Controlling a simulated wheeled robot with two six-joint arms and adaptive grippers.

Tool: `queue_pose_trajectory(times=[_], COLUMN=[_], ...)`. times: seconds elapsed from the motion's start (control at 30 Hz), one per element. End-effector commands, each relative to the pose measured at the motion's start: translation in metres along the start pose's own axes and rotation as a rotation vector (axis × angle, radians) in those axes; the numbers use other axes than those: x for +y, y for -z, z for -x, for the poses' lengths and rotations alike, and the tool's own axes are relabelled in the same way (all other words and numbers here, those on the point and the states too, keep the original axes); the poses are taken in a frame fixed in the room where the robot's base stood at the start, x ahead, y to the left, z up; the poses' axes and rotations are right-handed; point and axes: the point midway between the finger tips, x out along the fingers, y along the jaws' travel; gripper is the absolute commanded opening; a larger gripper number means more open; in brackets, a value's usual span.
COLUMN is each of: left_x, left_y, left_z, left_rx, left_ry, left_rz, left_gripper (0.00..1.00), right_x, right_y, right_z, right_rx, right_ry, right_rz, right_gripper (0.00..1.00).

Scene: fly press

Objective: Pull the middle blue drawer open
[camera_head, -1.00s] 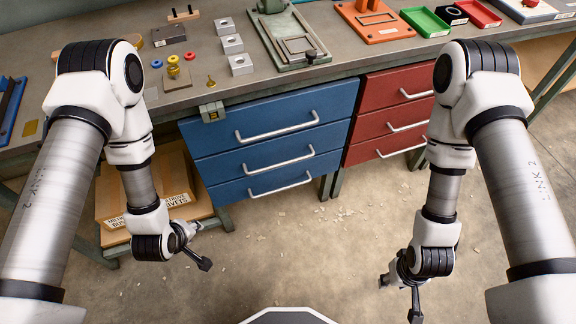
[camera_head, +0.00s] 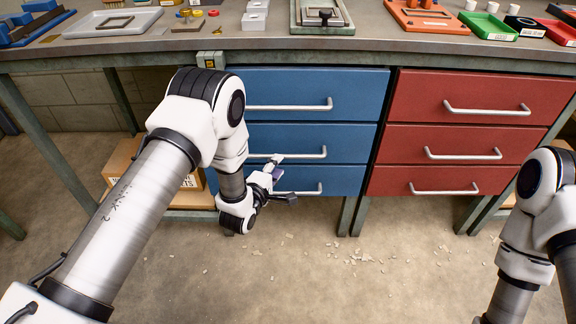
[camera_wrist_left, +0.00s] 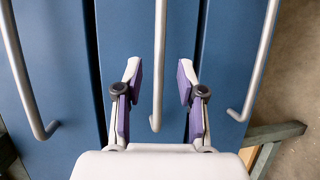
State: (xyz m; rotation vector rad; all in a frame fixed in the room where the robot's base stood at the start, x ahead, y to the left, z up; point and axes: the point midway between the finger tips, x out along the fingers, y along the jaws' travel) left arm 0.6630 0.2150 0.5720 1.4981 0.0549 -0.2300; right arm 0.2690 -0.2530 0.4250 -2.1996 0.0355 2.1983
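The middle blue drawer (camera_head: 348,143) is in the blue cabinet under the bench, between an upper and a lower blue drawer, and looks shut. Its pale metal bar handle (camera_head: 308,156) is partly hidden behind my left gripper (camera_head: 280,178). In the left wrist view, my left gripper (camera_wrist_left: 160,80) is open, with purple-padded fingers. The middle handle (camera_wrist_left: 159,60) runs between the two fingers, apart from both pads in the picture. How deep the fingers reach around it, I cannot tell. My right gripper is outside the views.
The upper blue drawer (camera_head: 360,90) and lower blue drawer (camera_head: 345,180) have similar handles. Red drawers (camera_head: 415,98) stand to the right. A cardboard box (camera_head: 120,165) sits at left. The floor (camera_head: 340,280) before the cabinet is clear except for small scraps.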

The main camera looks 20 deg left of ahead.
Motion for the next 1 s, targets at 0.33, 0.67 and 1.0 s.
queue_pose_trajectory(times=[0.33,0.67,1.0], left_x=[-0.001,0.0,0.0], left_y=[0.0,0.0,0.0], left_z=[-0.059,-0.063,-0.063], left_rx=[0.0,0.0,0.0], left_ry=[0.0,0.003,0.003], left_rz=[0.0,0.0,0.0], left_gripper=[0.39,0.22,0.0], right_x=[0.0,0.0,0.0], right_y=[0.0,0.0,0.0], right_z=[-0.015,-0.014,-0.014], right_rx=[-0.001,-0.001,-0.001], right_ry=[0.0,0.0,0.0], right_rz=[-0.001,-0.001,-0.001], right_gripper=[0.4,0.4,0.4])
